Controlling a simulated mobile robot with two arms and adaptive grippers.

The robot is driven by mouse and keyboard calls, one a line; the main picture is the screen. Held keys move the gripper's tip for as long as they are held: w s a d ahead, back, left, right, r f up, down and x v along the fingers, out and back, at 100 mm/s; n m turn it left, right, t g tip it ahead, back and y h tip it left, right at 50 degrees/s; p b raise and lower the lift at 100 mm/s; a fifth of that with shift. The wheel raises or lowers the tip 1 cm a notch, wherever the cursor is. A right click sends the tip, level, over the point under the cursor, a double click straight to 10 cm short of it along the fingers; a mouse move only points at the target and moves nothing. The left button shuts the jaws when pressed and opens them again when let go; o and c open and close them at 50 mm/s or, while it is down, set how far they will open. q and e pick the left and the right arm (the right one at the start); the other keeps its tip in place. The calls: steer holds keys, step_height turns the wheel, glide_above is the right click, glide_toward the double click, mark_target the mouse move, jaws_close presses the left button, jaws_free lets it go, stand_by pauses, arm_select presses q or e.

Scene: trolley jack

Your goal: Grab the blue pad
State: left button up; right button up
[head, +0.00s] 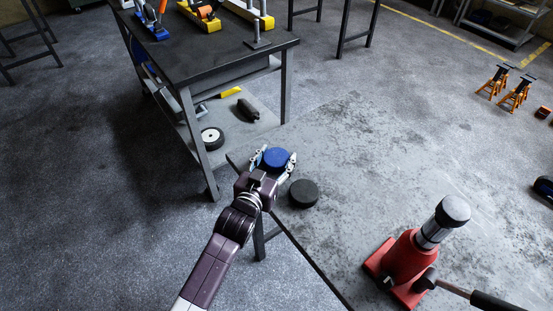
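The blue pad (277,156) is a short round disc near the far left corner of the grey work table (350,170). My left gripper (274,160) reaches in from below, with one finger on each side of the blue pad. The fingers look close to its sides, but whether they press on it is unclear. Whether the pad rests on the table or is slightly lifted is also unclear. My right gripper is not in view.
A black round pad (303,193) lies just right of my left gripper. A red jack (405,258) with a dark handle stands at the table's front right. A dark bench (215,50) with tools stands behind left. The table's middle is clear.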

arm_select(q)
steer(key=c, duration=0.6)
steer(key=shift+o, duration=0.2)
steer(key=shift+r, duration=0.1)
